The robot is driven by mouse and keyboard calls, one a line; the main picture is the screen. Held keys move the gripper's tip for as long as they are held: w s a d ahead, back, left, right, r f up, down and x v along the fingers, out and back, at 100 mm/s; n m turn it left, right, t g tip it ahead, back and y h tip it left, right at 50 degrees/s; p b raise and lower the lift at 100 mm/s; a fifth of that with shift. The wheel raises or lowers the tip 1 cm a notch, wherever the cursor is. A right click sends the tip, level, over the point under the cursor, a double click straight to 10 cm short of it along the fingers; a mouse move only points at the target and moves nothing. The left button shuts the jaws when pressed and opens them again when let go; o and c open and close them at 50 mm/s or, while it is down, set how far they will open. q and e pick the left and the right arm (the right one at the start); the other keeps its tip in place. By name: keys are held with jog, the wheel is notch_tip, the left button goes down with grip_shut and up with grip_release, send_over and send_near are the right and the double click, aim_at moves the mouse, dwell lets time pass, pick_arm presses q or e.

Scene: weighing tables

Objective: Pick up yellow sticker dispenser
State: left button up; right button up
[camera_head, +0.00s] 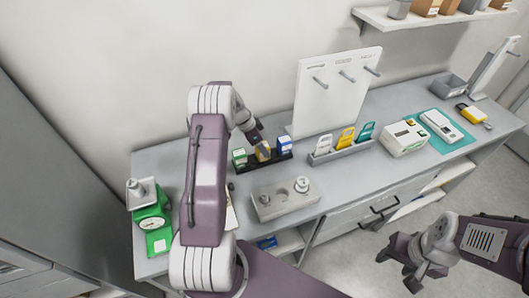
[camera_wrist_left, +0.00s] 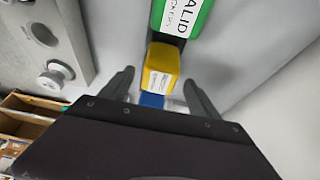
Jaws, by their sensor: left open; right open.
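The yellow sticker dispenser (camera_head: 263,153) stands in a black holder between a green dispenser (camera_head: 239,157) and a blue dispenser (camera_head: 284,144). In the head view my left gripper (camera_head: 261,146) is over the yellow dispenser and partly hides it. In the left wrist view the yellow dispenser (camera_wrist_left: 161,67) shows between the two fingers of my left gripper (camera_wrist_left: 158,83), which is open. I cannot tell whether the fingers touch it. The green dispenser (camera_wrist_left: 184,14) is above it in that view and the blue one (camera_wrist_left: 152,100) below. My right gripper (camera_head: 398,272) is open and empty, away from the table.
A grey block with weights (camera_head: 285,201) sits in front of the holder. A rack of tags (camera_head: 342,150), a pegboard (camera_head: 335,95) and a white device (camera_head: 403,138) stand to the right. Free tabletop lies around the block.

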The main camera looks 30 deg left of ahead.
pick_arm(q)
jog(key=shift+w+f, duration=0.25)
jog(key=f+p, duration=0.1)
jog(key=f, duration=0.1)
jog(key=d+f+p, duration=0.1)
jog(key=shift+f, duration=0.4)
jog(key=shift+w+d+f, duration=0.15)
jog(key=shift+w+f, duration=0.2)
jog(key=shift+w, duration=0.05)
jog(key=shift+c, duration=0.3)
jog(key=shift+s+r, duration=0.1)
grip_shut()
